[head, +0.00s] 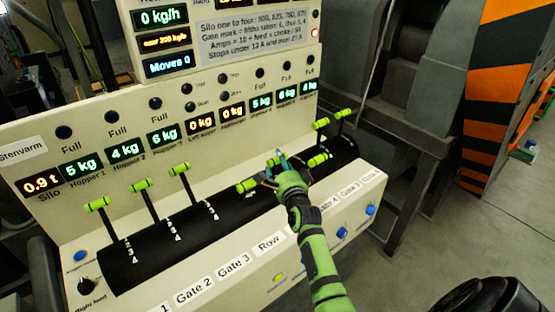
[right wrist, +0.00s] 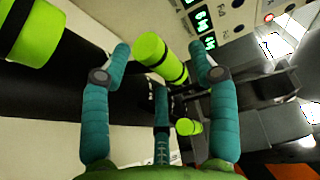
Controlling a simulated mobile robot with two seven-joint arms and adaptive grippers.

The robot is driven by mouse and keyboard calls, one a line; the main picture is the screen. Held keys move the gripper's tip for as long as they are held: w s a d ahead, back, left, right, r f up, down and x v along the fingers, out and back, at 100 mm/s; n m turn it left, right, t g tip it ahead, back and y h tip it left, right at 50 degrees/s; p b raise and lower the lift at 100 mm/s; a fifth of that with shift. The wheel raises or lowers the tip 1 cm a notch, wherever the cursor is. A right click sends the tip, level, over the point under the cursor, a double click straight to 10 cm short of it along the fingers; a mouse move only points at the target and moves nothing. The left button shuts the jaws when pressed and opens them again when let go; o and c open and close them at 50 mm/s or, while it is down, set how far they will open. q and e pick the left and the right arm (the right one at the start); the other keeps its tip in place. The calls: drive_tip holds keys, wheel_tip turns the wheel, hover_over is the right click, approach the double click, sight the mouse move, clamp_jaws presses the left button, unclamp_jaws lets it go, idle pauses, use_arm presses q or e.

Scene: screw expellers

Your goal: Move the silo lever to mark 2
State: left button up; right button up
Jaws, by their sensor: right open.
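A row of black levers with green cylindrical handles stands on the sloped console. Three stand at the left (head: 97,204), one (head: 247,186) sits just left of my right gripper, one (head: 317,160) just right of it. The label naming the silo lever is not visible; my arm covers part of the label row. My right gripper (head: 279,156) is open, its teal fingers over the middle of the row. In the right wrist view a green handle (right wrist: 160,57) shows between and beyond the spread fingertips; I cannot tell whether they touch it. My left gripper is not in view.
The console's back panel carries lit displays, including the silo display (head: 42,183) reading 0.9 t. Two more lever handles (head: 320,123) stand at the right end. Blue buttons (head: 342,232) line the front. Dark machinery (head: 425,100) stands close behind on the right.

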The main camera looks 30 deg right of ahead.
drive_tip(key=shift+x, duration=1.1)
